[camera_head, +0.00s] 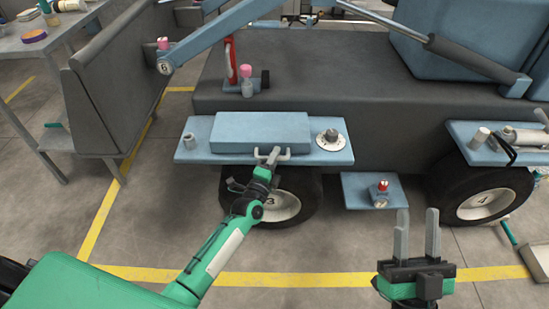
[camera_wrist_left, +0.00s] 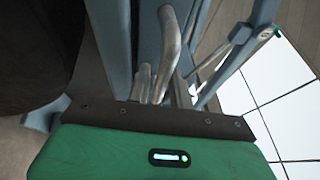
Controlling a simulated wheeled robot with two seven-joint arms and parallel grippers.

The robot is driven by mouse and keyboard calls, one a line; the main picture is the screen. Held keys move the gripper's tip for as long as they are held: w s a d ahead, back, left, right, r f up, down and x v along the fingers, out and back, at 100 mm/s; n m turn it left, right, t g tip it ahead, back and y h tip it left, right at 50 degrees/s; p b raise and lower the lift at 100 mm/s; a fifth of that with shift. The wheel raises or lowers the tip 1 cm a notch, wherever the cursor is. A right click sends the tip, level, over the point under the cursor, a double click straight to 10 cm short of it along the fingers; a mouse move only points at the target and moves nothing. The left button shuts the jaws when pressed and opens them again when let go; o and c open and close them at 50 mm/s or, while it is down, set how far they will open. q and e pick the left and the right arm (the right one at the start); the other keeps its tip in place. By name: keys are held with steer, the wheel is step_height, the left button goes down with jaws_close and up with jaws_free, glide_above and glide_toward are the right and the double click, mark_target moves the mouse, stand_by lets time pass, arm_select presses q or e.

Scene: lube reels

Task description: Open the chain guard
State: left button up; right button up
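The chain guard appears to be the flat blue cover (camera_head: 262,130) on the blue side shelf of the vehicle; it lies level and looks closed. A grey U-shaped handle (camera_head: 286,155) sticks out from its front edge and shows close up in the left wrist view (camera_wrist_left: 168,50). My left gripper (camera_head: 273,155) is at the middle of this handle, its fingers close together and apparently shut on the bar. The fingers partly hide the contact. My right gripper (camera_head: 417,236) is open and empty, low at the right, away from the guard.
A round white dial (camera_head: 330,140) sits right of the cover and a grey fitting (camera_head: 189,141) left of it. A wheel (camera_head: 283,205) is below the shelf. A small blue step (camera_head: 372,190) carries a red-topped fitting. Floor in front is open.

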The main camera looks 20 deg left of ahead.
arm_select(q)
jaws_close()
